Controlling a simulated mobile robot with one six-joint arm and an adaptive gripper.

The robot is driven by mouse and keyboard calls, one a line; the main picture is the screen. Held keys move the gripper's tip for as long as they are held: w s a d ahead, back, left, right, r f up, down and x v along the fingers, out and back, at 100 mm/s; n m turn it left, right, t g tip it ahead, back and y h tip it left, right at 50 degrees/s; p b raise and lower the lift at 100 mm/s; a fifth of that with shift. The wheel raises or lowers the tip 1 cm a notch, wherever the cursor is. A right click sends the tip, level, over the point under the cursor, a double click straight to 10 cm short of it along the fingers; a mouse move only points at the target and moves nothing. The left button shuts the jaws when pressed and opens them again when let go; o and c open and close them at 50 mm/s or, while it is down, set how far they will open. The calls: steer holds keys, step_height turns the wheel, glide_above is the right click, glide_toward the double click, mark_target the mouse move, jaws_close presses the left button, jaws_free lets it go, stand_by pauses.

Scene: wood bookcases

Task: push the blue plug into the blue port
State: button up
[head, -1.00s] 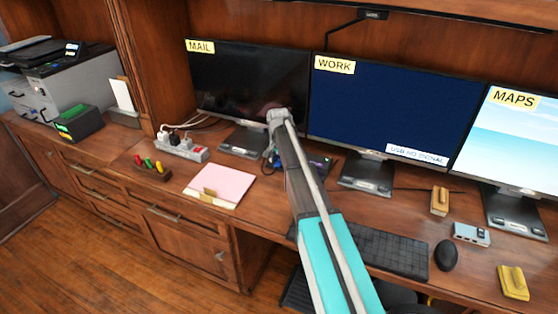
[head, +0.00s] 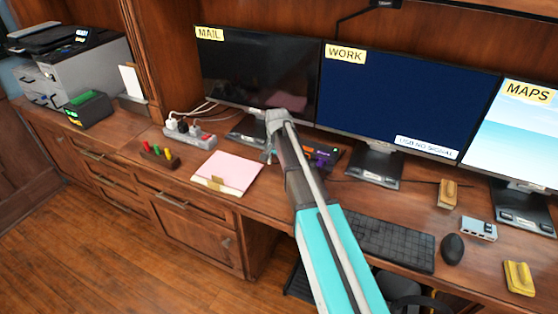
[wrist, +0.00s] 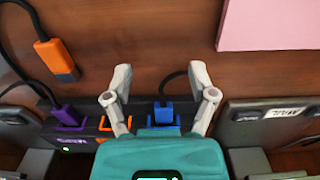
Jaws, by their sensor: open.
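The blue plug (wrist: 163,111) is in the wrist view, with a black cable curving away from its back. It is at the blue port (wrist: 160,124) on a dark box (wrist: 140,103); how deep it sits I cannot tell. My gripper (wrist: 160,76) is open, one grey finger on each side of the plug, with visible gaps to it. My teal gripper body hides the lower part of the box. In the head view the dark box (head: 325,156) is partly behind my arm, and my gripper (head: 268,154) is small and mostly hidden.
A purple plug (wrist: 66,116) is at the box's left end, beside an orange port (wrist: 105,123). A loose orange plug (wrist: 56,60) lies on the desk. Monitor stands (wrist: 275,117) flank the box. Pink paper (head: 230,171) and a white power strip (head: 190,137) lie left.

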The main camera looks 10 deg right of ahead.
stand_by(0.8)
steer(key=s+d+r+n+p, duration=0.1)
steer(key=s+r+n+p, duration=0.2)
steer(key=s, duration=0.9)
steer(key=s+d+r+n+p, duration=0.1)
steer(key=s+r+n+p, duration=0.3)
steer(key=s+r+p, duration=0.4)
steer(key=s, duration=0.4)
steer(key=shift+s+r, duration=0.15)
steer(key=shift+s, duration=0.05)
